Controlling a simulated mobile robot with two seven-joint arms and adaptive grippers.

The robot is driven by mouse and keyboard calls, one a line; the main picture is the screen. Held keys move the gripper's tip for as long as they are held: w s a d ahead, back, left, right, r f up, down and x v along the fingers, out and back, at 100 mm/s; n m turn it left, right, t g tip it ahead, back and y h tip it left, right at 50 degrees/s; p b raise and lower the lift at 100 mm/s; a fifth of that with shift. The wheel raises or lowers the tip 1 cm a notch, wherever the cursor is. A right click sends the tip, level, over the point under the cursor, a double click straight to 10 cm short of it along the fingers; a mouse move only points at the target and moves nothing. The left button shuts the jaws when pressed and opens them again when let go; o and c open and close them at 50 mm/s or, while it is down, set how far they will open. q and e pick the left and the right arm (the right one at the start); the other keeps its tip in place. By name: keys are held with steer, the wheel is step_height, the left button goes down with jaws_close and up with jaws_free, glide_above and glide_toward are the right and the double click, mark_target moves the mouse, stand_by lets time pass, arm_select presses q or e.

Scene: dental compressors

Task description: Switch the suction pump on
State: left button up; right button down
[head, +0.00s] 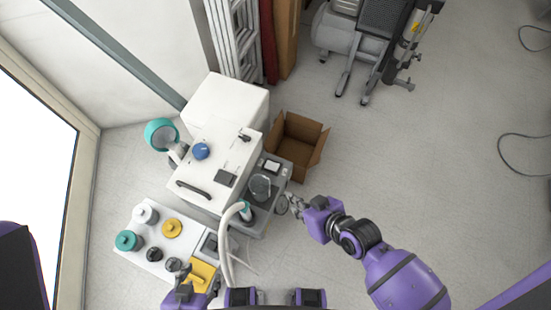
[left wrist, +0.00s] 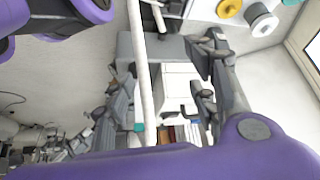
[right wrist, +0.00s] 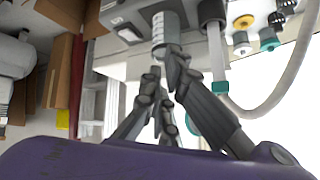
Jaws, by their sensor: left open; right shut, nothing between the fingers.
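The grey unit (head: 248,222), which looks like the suction pump, stands beside a white cabinet (head: 215,165). It carries a dark round jar (head: 260,186), a small light panel (head: 271,166) and a white hose with a teal fitting (head: 245,212). I cannot make out the switch or its position. My right gripper (head: 288,204) is shut and empty at the unit's right side; in the right wrist view its fingers (right wrist: 160,75) are close to a ribbed clear cylinder (right wrist: 165,30), contact unclear. My left gripper (head: 182,272) is open beside a yellow piece (head: 202,275); the hose (left wrist: 141,75) crosses the left wrist view.
A white board (head: 132,240) with teal, white, yellow and black round parts lies at the lower left. An open cardboard box (head: 297,143) stands behind the unit. A grey machine (head: 350,35) stands at the back. Floor at the right is clear apart from cables.

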steer(key=w+a+f+n+g+b, duration=0.1)
steer(key=w+n+g+b, duration=0.2)
steer(key=w, duration=1.5)
steer(key=shift+w+f+n+y+b, duration=0.15)
steer(key=shift+f+n+y+b, duration=0.2)
steer(key=shift+n+b, duration=2.65)
steer(key=shift+a+f+m+b, duration=0.1)
steer(key=shift+a+m+b, duration=0.05)
steer(key=shift+m+b, duration=0.8)
steer(key=b, duration=0.2)
glide_above(275, 165)
steer(key=shift+g, duration=0.3)
steer(key=f, duration=0.8)
steer(key=shift+w+a+f, duration=0.15)
steer(key=shift+w+a, duration=0.05)
steer(key=shift+a, duration=0.2)
steer(key=shift+s+d+f+b, duration=0.1)
steer(key=shift+d+f+b, duration=0.1)
steer(key=shift+f, duration=0.4)
steer(key=shift+d+f+b, duration=0.15)
steer(key=shift+f+b, duration=0.05)
steer(key=shift+f, duration=0.9)
